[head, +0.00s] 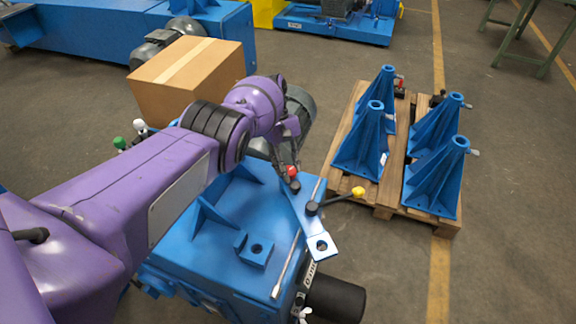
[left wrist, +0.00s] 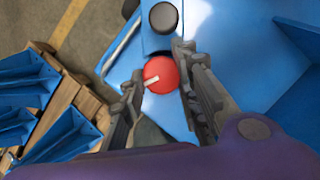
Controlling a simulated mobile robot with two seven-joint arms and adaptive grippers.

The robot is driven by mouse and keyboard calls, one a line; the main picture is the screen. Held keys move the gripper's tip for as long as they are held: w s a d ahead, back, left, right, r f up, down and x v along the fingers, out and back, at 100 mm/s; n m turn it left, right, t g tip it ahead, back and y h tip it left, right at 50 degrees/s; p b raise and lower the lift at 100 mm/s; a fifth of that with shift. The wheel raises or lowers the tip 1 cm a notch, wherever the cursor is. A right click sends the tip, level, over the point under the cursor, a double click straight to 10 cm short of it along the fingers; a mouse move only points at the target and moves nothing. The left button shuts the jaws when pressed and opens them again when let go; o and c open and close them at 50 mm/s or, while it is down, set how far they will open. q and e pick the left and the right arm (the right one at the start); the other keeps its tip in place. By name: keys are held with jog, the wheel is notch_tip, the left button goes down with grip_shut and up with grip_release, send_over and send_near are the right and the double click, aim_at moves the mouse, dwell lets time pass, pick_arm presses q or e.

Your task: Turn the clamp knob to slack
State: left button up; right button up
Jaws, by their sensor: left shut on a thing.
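The clamp knob is a red round knob (head: 293,172) on the blue machine frame (head: 225,247), just below my left gripper (head: 287,163). In the left wrist view the red knob (left wrist: 159,76) carries a pale pointer mark aimed to the left and slightly down. My left gripper (left wrist: 160,68) has one finger on each side of the knob and is shut on it. In the head view the fingers partly hide the knob. My right gripper is in neither view.
A black knob (head: 312,208) and a lever with a yellow end (head: 358,191) are close by. A black cap (left wrist: 163,18) is beyond the red knob. A pallet (head: 385,205) with several blue brackets stands right. A cardboard box (head: 187,75) is behind my arm.

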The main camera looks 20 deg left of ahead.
pick_arm(q)
jog(key=shift+s+d+f, duration=0.1)
jog(key=shift+d+f, duration=0.1)
jog(key=shift+d, duration=0.1)
jog(key=o, duration=1)
jog(key=shift+o, duration=0.2)
jog(key=shift+r, duration=0.1)
jog(key=shift+w+a+r, duration=0.25)
jog(key=shift+w+r, duration=0.05)
jog(key=shift+r, duration=0.1)
jog(key=v, duration=1.1)
jog(key=shift+s+d, duration=0.1)
jog(key=shift+d, duration=0.05)
